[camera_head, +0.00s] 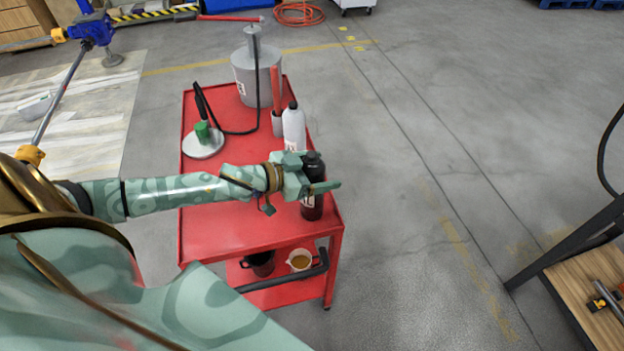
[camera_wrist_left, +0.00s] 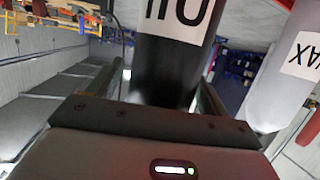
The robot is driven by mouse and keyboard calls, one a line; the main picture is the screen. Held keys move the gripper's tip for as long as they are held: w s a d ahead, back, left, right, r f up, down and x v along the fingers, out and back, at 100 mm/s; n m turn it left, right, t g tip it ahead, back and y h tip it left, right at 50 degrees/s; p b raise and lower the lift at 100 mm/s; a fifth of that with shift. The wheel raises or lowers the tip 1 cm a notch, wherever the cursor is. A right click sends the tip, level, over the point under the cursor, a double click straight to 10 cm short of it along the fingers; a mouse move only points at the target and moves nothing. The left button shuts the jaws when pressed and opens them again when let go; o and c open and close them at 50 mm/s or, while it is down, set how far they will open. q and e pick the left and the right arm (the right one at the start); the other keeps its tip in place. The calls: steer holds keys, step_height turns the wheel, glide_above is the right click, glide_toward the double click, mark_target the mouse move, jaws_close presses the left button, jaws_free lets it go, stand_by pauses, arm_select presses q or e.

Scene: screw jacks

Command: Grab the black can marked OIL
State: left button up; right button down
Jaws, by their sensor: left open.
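The black can marked OIL (camera_head: 312,208) stands upright near the front right of the red cart's top. My left gripper (camera_head: 322,181) reaches it from the left and hides its middle in the head view. In the left wrist view the black can (camera_wrist_left: 165,72) appears upside down, its white OIL label partly in sight. It stands between the two open fingers of my left gripper (camera_wrist_left: 160,85), one on each side. I cannot tell whether either finger touches it. My right gripper is not in view.
A white bottle (camera_head: 294,128) stands just behind the can; its label shows in the left wrist view (camera_wrist_left: 285,70). A grey drum (camera_head: 257,78), a round dish (camera_head: 203,147) and hoses share the red cart (camera_head: 230,235). The lower shelf holds a cup (camera_head: 299,260).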

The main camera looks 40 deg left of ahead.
arm_select(q)
steer(key=c, duration=1.7)
